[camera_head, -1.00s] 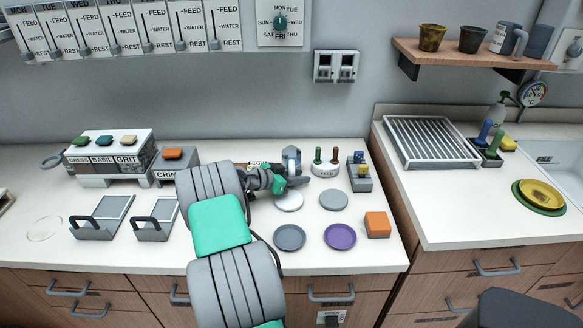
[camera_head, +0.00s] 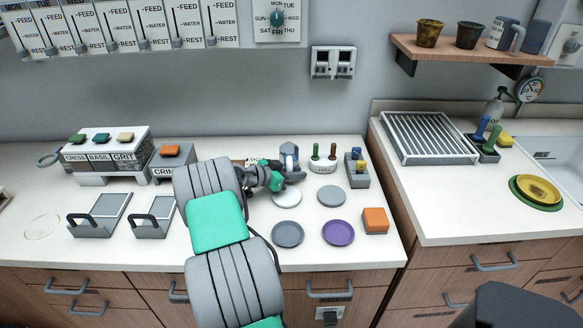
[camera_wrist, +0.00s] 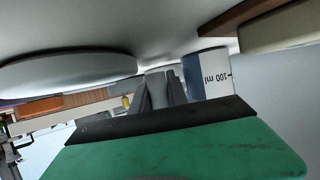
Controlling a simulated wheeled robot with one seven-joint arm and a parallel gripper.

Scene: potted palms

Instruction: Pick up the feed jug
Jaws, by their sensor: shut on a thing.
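The feed jug (camera_head: 289,152) is a small blue-grey vessel standing near the back of the left counter, partly hidden by my gripper. In the wrist view the jug (camera_wrist: 208,74) shows a white band marked "100 ml" and a blue stripe, just beyond the fingers. My gripper (camera_head: 290,176), dark with a green part, reaches in from the left at the jug's near side. In the wrist view its grey fingers (camera_wrist: 163,90) are close together, shut on the jug, seemingly at its handle. The exact contact is hidden.
A white saucer (camera_head: 287,198) lies just below my gripper, with grey and purple plates (camera_head: 338,232) nearer the edge. A white FEED block with pegs (camera_head: 323,165) stands close right of the jug. Another marked jug (camera_head: 498,35) is on the shelf.

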